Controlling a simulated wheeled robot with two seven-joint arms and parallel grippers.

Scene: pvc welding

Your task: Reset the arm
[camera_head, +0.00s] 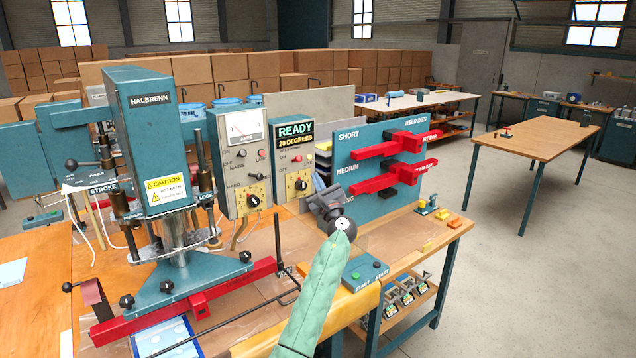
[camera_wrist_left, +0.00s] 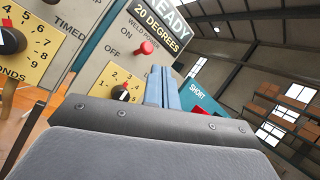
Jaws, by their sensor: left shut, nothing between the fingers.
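My left arm, in a pale green sleeve, reaches up from the bottom of the head view. Its dark left gripper (camera_head: 328,202) is in the air in front of the control boxes and the die board, apart from them as far as I can tell. In the left wrist view the two blue-grey fingers (camera_wrist_left: 162,88) are together, shut and empty. Behind them are the READY control box (camera_wrist_left: 148,35) with its red button and yellow dial, and a bit of the teal die board (camera_wrist_left: 202,100). My right gripper is not in view.
The teal welding press (camera_head: 150,135) stands left on the wooden bench, with a red bar (camera_head: 190,298) at its base. Red dies (camera_head: 385,150) stick out from the die board (camera_head: 350,143). A green button box (camera_head: 365,273) sits close to my forearm. Open floor lies right.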

